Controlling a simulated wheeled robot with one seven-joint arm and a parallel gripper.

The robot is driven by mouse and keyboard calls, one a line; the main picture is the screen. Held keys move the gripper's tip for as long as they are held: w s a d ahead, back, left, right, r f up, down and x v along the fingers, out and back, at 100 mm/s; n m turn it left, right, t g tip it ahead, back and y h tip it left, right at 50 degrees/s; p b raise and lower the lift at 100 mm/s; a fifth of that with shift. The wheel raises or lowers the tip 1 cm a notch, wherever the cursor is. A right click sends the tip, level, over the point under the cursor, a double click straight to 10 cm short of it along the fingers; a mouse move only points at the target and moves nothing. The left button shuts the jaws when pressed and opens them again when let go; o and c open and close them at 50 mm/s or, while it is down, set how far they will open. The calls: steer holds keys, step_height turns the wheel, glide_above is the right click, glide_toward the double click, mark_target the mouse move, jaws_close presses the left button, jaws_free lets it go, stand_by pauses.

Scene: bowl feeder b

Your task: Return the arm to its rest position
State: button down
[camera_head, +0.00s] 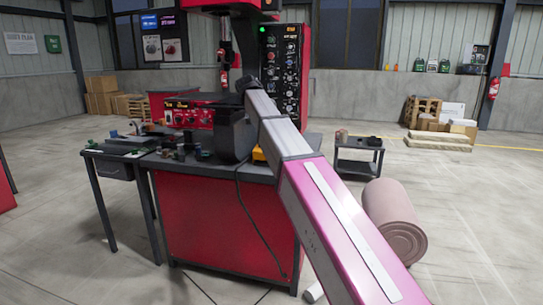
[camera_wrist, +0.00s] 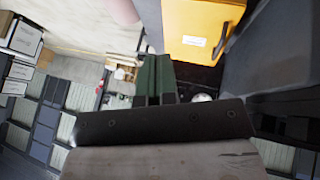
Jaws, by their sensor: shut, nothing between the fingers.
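My arm reaches from the lower right of the head view, pink then grey, to a dark wrist end beside the red machine (camera_head: 188,115) and over the red bench (camera_head: 225,215). The fingers are not clear in the head view. In the wrist view my gripper (camera_wrist: 156,62) shows as two dark green fingers side by side, shut and empty. A yellow box-like part (camera_wrist: 195,30) with a white label is right of the fingers. A bit of yellow (camera_head: 259,155) also shows beside my wrist in the head view.
A dark side table (camera_head: 115,150) adjoins the bench at left. A tall control panel (camera_head: 283,70) stands behind my arm. A low dark cart (camera_head: 357,155) and a large pinkish roll (camera_head: 395,220) are right of my arm. Open floor lies farther right.

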steer(key=s+d+f+n+g+y, duration=0.1)
steer(key=s+d+f, duration=0.25)
steer(key=f, duration=0.65)
steer(key=s+d+f+g, duration=0.1)
steer(key=s+d+f, duration=0.3)
steer(key=f, duration=0.6)
steer(key=s+d+f+n+g+y, duration=0.1)
steer(key=s+d+f, duration=0.3)
steer(key=f, duration=0.5)
steer(key=s+d+f+g+y, duration=0.1)
steer(key=s+d+f, duration=0.4)
steer(key=s+f, duration=0.4)
steer(key=s+d+f+y, duration=0.1)
steer(key=s+d+f, duration=0.4)
steer(key=s+f, duration=0.5)
steer(key=shift+f+g+y, duration=0.4)
steer(key=shift+f, duration=0.3)
